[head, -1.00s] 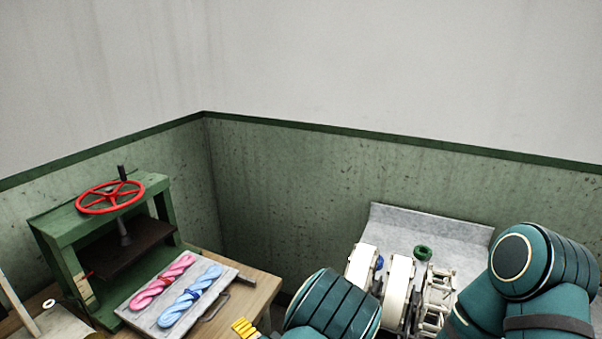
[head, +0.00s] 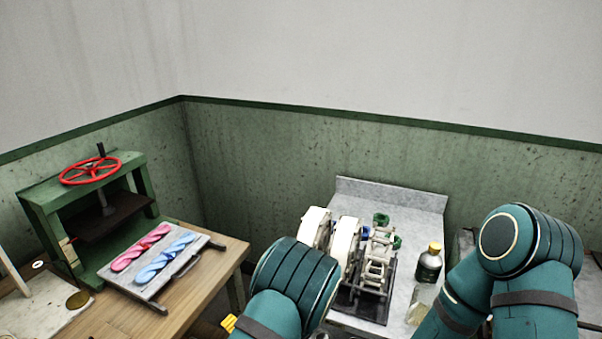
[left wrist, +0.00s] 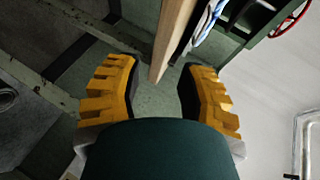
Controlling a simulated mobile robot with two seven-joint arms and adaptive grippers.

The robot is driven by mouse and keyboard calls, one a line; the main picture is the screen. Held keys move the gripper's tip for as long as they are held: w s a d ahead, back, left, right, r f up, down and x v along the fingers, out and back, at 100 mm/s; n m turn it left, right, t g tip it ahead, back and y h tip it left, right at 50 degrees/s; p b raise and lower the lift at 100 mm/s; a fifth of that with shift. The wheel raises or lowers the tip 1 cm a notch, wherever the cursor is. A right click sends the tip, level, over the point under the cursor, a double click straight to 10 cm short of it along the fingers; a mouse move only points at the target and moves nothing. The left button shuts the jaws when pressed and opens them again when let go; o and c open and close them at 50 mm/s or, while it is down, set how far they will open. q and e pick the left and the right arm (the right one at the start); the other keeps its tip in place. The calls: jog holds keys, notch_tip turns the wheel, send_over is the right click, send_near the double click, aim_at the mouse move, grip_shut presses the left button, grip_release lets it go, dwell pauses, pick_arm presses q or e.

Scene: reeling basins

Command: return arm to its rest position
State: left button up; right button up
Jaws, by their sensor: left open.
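My left arm comes up from the bottom centre of the head view, and a yellow bit of my left gripper (head: 229,323) shows at the bottom edge. In the left wrist view my left gripper (left wrist: 158,95) is open, with two yellow, dark-padded fingers apart. Nothing is held between them. A wooden table edge (left wrist: 172,40) shows just beyond the gap between the fingertips. My right arm is bent at the right of the head view. My right gripper is out of view.
A wooden table (head: 205,290) at left bears a green press (head: 60,215) and a tray (head: 150,292) with pink (head: 140,248) and blue (head: 165,258) skeins. A grey bench (head: 408,222) bears a reeling machine (head: 372,270), a dark bottle (head: 429,264) and a clear one (head: 420,305).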

pick_arm(q)
jog(key=s+d+f+n+g+h+b, duration=0.1)
jog(key=s+d+f+n+g+h, duration=0.1)
jog(key=s+f+n+g+h, duration=0.45)
jog(key=s+d+n+g+h, duration=0.1)
jog(key=s+d+n+h, duration=0.1)
jog(key=s+d+h, duration=0.2)
jog(key=s+h+b, duration=0.1)
jog(key=s+h, duration=0.2)
jog(key=s, duration=0.3)
jog(key=shift+s+f+n, duration=0.15)
jog(key=shift+s+n, duration=0.2)
jog(key=shift+s, duration=0.05)
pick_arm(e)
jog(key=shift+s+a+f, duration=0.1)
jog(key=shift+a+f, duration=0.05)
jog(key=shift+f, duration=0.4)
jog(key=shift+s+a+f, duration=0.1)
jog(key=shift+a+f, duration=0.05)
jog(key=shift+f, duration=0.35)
pick_arm(q)
jog(key=shift+d+g, duration=0.1)
jog(key=shift+g, duration=0.15)
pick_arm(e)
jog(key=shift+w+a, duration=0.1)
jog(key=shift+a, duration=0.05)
